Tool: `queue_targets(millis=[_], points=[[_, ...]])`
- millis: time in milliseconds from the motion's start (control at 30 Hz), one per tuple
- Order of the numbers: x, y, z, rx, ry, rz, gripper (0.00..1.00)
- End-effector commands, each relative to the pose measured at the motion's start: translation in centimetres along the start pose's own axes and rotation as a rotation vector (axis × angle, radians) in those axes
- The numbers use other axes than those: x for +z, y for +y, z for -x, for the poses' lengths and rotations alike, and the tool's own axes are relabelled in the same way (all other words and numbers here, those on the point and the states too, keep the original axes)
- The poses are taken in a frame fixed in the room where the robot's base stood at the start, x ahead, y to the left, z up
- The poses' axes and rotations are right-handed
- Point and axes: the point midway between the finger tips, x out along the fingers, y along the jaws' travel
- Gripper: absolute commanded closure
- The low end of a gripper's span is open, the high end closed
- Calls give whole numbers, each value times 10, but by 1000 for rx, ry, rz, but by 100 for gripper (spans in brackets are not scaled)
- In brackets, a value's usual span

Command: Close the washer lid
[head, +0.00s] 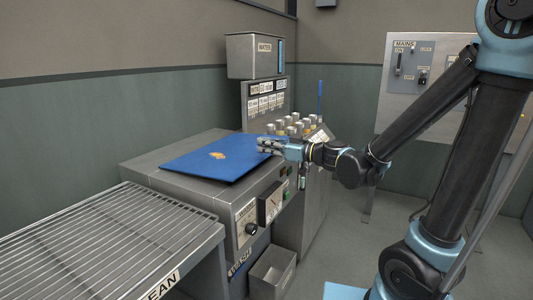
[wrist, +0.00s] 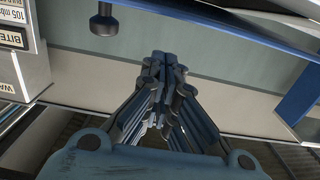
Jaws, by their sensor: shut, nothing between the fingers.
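The blue washer lid (head: 224,157) lies flat or nearly flat on top of the metal washer (head: 150,174) in the head view. It bears a small orange emblem. A blue edge (wrist: 299,92), which seems to be part of the lid, shows at the right of the wrist view. My gripper (head: 262,144) is at the lid's far right corner, its fingers shut and empty. The fingers also show shut in the wrist view (wrist: 163,60). I cannot tell whether they touch the lid.
A wire rack table (head: 90,245) stands at the front left. A water tank (head: 255,56) and a labelled panel (head: 265,100) stand behind the washer. Several bottles (head: 297,124) stand beyond my gripper. A grey bin (head: 271,273) is on the floor; floor at the right is clear.

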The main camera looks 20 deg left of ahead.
Motion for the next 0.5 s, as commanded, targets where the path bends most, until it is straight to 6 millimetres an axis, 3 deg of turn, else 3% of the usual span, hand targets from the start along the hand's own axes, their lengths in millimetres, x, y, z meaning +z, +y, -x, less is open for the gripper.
queue_targets(millis=[67, 500], points=[[-7, 0, 0, 0, 0, 0, 100], [12, 2, 63, 5, 0, -1, 100]])
